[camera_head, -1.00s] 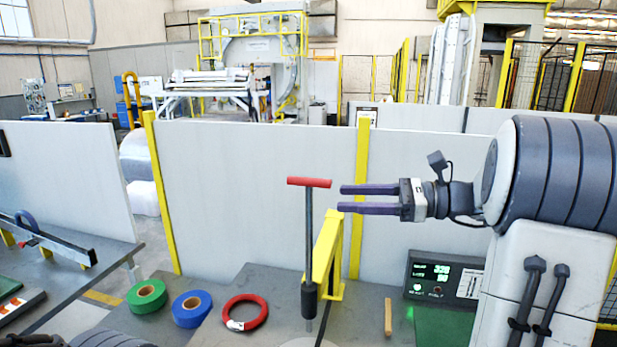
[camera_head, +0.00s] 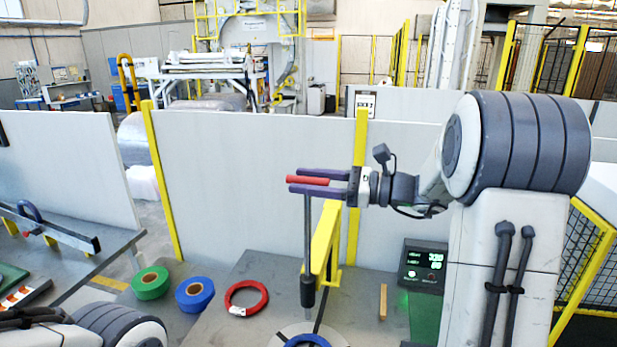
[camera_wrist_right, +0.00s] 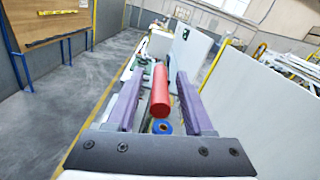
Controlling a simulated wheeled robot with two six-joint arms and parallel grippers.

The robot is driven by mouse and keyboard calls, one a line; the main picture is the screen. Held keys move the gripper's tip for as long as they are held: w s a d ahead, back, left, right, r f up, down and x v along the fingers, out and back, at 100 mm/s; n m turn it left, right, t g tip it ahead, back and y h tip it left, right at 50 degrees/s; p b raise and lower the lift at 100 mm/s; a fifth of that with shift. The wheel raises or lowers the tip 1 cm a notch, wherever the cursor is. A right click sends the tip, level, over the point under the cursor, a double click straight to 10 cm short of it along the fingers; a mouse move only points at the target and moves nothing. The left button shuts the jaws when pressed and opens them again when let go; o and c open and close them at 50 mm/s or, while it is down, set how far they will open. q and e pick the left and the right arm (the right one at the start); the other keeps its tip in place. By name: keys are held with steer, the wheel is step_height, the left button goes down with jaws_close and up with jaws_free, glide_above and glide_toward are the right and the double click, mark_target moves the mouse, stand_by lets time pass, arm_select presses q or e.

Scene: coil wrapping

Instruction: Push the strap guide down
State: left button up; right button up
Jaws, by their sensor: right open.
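The strap guide is a dark upright rod (camera_head: 308,245) with a red crossbar handle (camera_head: 307,181) on top, standing beside a yellow bracket (camera_head: 325,240). My right gripper (camera_head: 291,180) is open, with its two purple fingers on either side of the red handle. In the right wrist view the red handle (camera_wrist_right: 160,92) lies between the open fingers, with a gap on both sides. The rod's lower end is above a pale round plate (camera_head: 285,333) with a blue ring (camera_head: 306,341) at the picture's bottom edge. My left gripper is not seen.
A green roll (camera_head: 150,283), a blue roll (camera_head: 195,293) and a red ring (camera_head: 246,298) lie on the table left of the rod. A small wooden stick (camera_head: 383,301) and a display box (camera_head: 422,266) are to the right. White panels (camera_head: 255,190) stand behind.

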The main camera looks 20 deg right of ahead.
steer(key=shift+c, duration=0.4)
jaws_close()
stand_by(1.0)
